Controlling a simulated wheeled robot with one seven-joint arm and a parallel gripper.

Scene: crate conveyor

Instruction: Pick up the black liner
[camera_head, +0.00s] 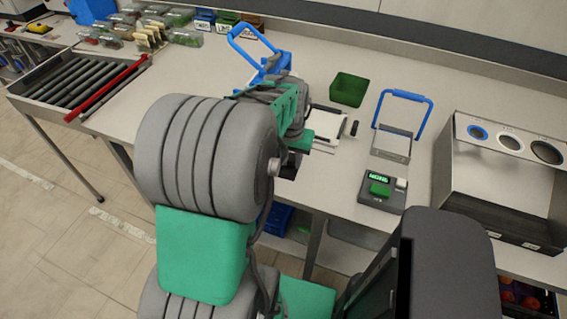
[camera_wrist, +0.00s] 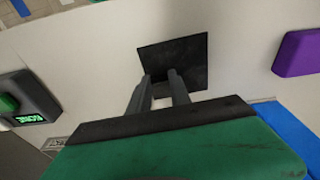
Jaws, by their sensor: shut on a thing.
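The black liner (camera_wrist: 178,52) is a thin, flat, dark square in the wrist view. My gripper (camera_wrist: 161,76) has its two grey fingers at the liner's near edge and is shut on it. I cannot tell whether the liner is touching the pale table or is lifted from it. In the head view my arm covers most of the gripper area, and I cannot make out the liner for certain.
A scale (camera_head: 383,190) with a green piece on it stands right of my arm, near a blue-handled device (camera_head: 405,96). A green container (camera_head: 348,89) lies behind. A steel housing (camera_head: 500,180) stands right, and a roller rack (camera_head: 80,80) left. A purple block (camera_wrist: 298,54) is near the liner.

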